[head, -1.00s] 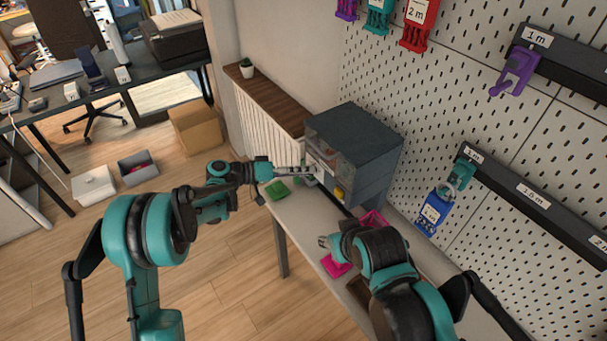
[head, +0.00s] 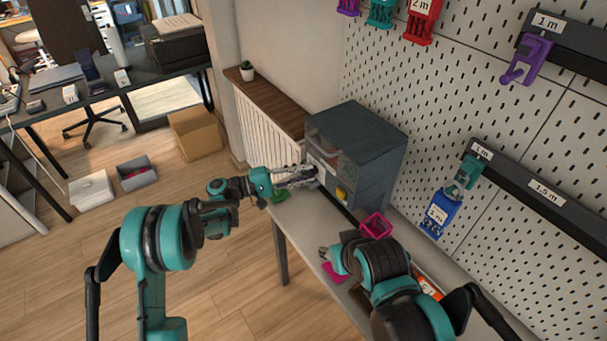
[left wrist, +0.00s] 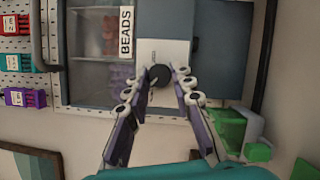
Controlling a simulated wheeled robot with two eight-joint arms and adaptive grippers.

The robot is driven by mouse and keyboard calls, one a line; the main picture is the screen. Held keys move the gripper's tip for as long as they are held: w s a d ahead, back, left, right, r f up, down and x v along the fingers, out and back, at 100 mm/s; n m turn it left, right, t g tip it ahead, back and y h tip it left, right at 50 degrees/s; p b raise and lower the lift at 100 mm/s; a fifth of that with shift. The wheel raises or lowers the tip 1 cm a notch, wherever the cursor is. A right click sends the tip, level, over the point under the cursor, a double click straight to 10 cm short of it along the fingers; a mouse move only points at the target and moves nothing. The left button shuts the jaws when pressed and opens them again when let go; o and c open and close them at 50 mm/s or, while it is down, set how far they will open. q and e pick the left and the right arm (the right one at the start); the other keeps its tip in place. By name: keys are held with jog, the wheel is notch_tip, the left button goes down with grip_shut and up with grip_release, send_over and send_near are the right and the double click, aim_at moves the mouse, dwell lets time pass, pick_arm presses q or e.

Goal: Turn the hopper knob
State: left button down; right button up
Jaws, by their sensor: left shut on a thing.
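The hopper (head: 362,138) is a blue-grey box on the narrow table against the pegboard wall. In the left wrist view its clear window (left wrist: 88,45) carries a BEADS label. Its round black knob (left wrist: 158,74) sits on a light front plate. My left gripper (head: 307,176) reaches the hopper front from the left. In the left wrist view its fingertips (left wrist: 160,82) are on both sides of the knob and shut on it. My right gripper (head: 325,254) hangs over the table's front edge, away from the hopper; its fingers are too small to judge.
A pink tray (head: 376,225) and a flat magenta piece (head: 334,273) are on the table nearer me. A green piece (head: 280,197) lies below my left gripper. Cord holders hang on the pegboard (head: 430,120).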

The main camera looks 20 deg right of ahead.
pick_arm(q)
jog(key=shift+f+n+t+h, duration=0.1)
jog(key=shift+n+t+h, duration=0.25)
jog(key=shift+n, duration=0.85)
jog(key=c, duration=1.3)
grip_release()
jog(key=a+f, duration=0.2)
jog(key=a, duration=0.9)
jog(key=shift+a, duration=0.4)
